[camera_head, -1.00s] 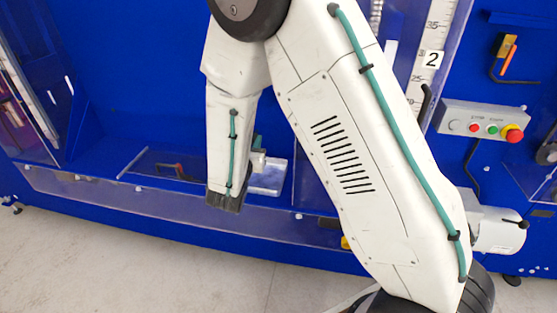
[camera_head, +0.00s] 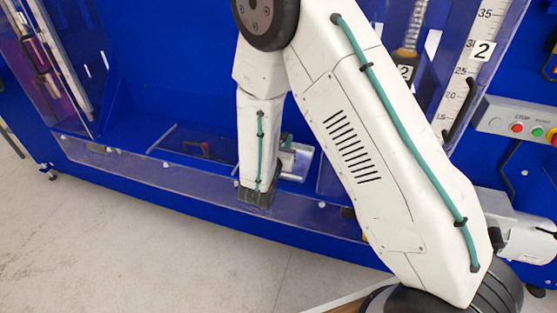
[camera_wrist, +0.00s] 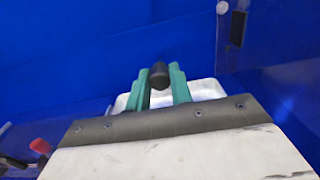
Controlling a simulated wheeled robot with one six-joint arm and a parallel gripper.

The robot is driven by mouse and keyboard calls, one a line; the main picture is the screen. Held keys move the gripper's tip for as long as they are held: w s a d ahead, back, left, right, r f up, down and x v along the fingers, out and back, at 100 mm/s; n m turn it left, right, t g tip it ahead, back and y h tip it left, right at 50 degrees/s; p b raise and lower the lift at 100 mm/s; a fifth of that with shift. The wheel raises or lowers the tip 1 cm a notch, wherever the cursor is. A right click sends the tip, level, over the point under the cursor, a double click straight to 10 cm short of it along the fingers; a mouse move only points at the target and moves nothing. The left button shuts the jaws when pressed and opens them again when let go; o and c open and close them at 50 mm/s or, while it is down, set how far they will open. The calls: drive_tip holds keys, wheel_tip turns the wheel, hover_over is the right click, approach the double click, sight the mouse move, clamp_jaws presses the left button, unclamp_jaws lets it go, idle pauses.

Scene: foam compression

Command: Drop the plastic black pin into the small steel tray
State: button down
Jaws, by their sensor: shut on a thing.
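The black pin (camera_wrist: 159,76) is a short dark cylinder in the wrist view. The green fingers of my gripper (camera_wrist: 160,84) are shut on it, one on each side. The small steel tray (camera_wrist: 207,89) is pale and shows behind and below the fingers, partly hidden by them. How high the pin is above the tray I cannot tell. In the head view the tray (camera_head: 299,163) is partly covered by my arm, a bit of my gripper (camera_head: 287,141) shows just above it, and the pin is hidden.
A clear plastic guard (camera_head: 140,172) runs along the front of the blue machine bed. A red-handled tool (camera_wrist: 40,146) lies left of the tray. A clear panel (camera_wrist: 262,40) stands at the right. A button box (camera_head: 518,121) is further right.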

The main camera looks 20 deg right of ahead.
drive_tip(key=c, duration=1.2)
unclamp_jaws()
drive_tip(key=shift+o, duration=0.2)
drive_tip(key=shift+s+a, duration=0.1)
drive_tip(key=v, duration=0.7)
drive_tip(key=shift+s+a, duration=0.2)
